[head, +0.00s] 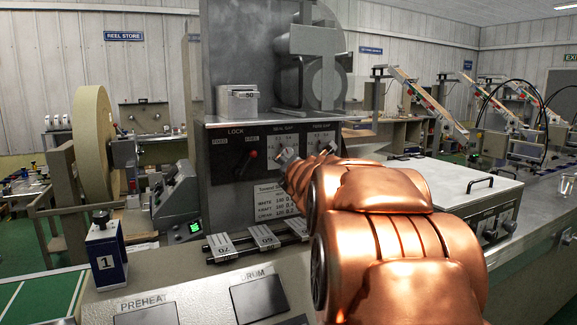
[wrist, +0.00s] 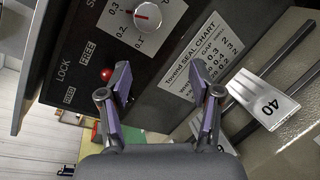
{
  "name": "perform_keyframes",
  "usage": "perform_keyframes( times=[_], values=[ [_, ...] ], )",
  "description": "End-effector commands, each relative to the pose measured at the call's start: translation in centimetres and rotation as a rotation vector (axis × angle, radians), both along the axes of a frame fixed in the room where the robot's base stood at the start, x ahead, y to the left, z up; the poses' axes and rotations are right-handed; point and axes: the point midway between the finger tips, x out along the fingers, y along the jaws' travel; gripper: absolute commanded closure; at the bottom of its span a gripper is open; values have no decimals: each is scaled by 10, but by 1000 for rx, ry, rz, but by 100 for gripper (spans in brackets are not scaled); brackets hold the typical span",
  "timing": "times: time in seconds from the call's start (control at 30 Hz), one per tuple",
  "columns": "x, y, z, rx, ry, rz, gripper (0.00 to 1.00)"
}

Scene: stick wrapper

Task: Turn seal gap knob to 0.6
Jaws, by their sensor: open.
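The seal gap knob (wrist: 148,15) is a round white dial at the top of the wrist view, on the dark panel. Printed figures 0.1, 0.2 and 0.3 show beside it. A red mark lies on its left side, toward 0.2 and 0.3; I cannot read the exact setting. The knob's far edge is cut off by the picture's top. My gripper (wrist: 162,86) is open and empty, its two purple-padded fingers apart, with the knob beyond their tips and not between them. In the head view my gripper (head: 302,158) is in front of the panel and hides the knob.
A red-balled lock lever (wrist: 107,74) sits close to one finger. The seal chart (wrist: 198,58) is on the panel by the other finger. A metal tag marked 40 (wrist: 264,101) lies beyond it. Numbered tags (head: 222,246) lie on rails below the panel (head: 233,180).

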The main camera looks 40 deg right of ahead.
Motion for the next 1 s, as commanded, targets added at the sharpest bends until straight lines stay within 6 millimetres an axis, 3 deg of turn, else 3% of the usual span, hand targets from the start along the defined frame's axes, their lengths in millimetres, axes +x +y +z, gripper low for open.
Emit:
perform_keyframes(
  times=[0.03, 0.17, 0.4, 0.63, 1.0],
  values=[
    [-1, -15, 3, -118, 22, 35, 36],
    [0, -32, 15, -414, 96, 152, 36],
    [-6, -40, 18, -727, 190, 284, 36],
    [2, -43, 18, -773, 206, 307, 36],
    [47, -57, 17, -768, 206, 306, 36]
  ],
)
